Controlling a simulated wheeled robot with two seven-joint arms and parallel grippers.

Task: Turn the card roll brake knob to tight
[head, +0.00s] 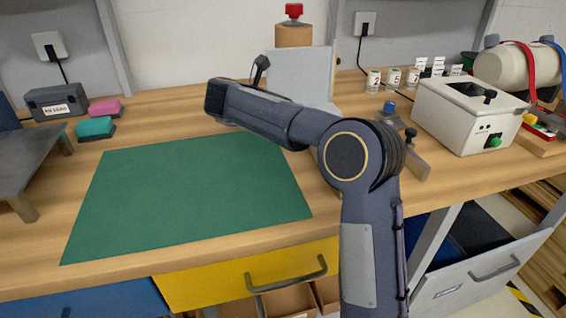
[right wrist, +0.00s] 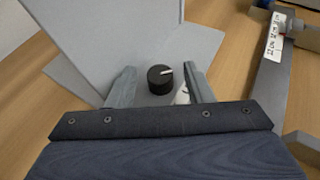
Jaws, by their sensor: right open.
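In the right wrist view, a round black knob (right wrist: 158,80) with a white pointer line sits on a grey base. The pointer points right in that picture. My right gripper (right wrist: 160,86) is open, with one finger on each side of the knob and gaps showing between. A white mark beside the right finger is partly hidden. In the head view, the brown card roll (head: 293,37) with a red top stands behind a grey panel (head: 305,68). My arm hides the knob and the right fingertips there. My left gripper is not in view.
A green mat (head: 190,195) lies clear on the wooden bench. A white box (head: 465,115) with a green knob stands at right, near small labelled jars (head: 393,78). A grey bar (right wrist: 268,75) with a label lies right of the fingers in the wrist view.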

